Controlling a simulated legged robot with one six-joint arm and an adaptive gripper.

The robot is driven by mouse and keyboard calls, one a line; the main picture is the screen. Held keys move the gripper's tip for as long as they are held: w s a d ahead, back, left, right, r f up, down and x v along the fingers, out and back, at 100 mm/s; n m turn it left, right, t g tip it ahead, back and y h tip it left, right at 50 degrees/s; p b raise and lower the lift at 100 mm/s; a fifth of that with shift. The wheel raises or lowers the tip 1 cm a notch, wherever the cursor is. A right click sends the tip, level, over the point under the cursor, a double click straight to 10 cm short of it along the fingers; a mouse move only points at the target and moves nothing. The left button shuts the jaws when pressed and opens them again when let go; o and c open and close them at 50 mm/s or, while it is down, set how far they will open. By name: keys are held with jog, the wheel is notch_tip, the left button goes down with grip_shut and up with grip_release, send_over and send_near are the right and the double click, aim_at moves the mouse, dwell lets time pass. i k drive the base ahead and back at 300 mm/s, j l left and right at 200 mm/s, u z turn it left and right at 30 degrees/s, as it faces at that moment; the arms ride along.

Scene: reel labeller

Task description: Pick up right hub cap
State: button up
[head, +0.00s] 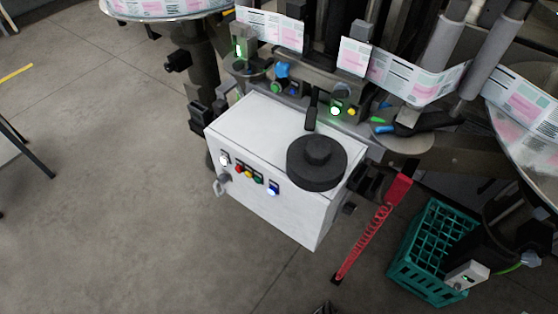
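A black round hub cap (317,163), a wide disc with a smaller raised knob, lies flat on the right part of the white machine box's top (252,122). No second hub cap can be made out. A small dark shape (325,309) at the bottom edge may be the tip of my gripper. It is cut off by the frame, so its opening does not show. It is well below the hub cap and apart from it, and nothing touches the hub cap.
Lit buttons (249,177) and a key line the box's front. A red coiled cord (367,236) hangs at its right. A teal crate (421,270) stands on the floor at the lower right. Label web (425,80) and rollers rise behind.

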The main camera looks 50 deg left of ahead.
aim_at(316, 163)
jog(key=u, duration=1.9)
jog(key=k+z, duration=0.1)
jog(key=z, duration=1.8)
jog(key=u, duration=1.85)
jog(key=i+j+z, duration=0.15)
jog(key=i+j, duration=0.15)
jog(key=i, duration=0.1)
